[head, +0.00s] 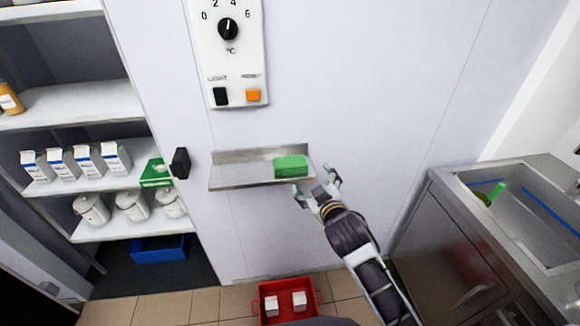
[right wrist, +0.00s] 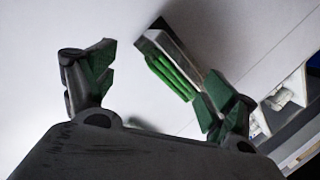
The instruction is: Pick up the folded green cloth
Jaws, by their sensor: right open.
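The folded green cloth (head: 291,166) lies on the right end of a small metal wall shelf (head: 240,175) in the head view. It also shows in the right wrist view as a layered green block (right wrist: 170,76), beyond and between my fingers and nearer the right-hand one. My right gripper (head: 314,188) is open and empty, just below and to the right of the cloth in the head view. In the right wrist view the two fingers of my right gripper (right wrist: 152,88) stand wide apart. I cannot tell whether a finger touches the shelf. My left gripper is not in view.
A control panel with a dial (head: 228,29) is above the shelf. Open shelving with cartons (head: 88,160) and white containers stands left. A red crate (head: 262,312) is on the floor below. A steel sink (head: 535,215) is at the right. The wall right of the shelf is clear.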

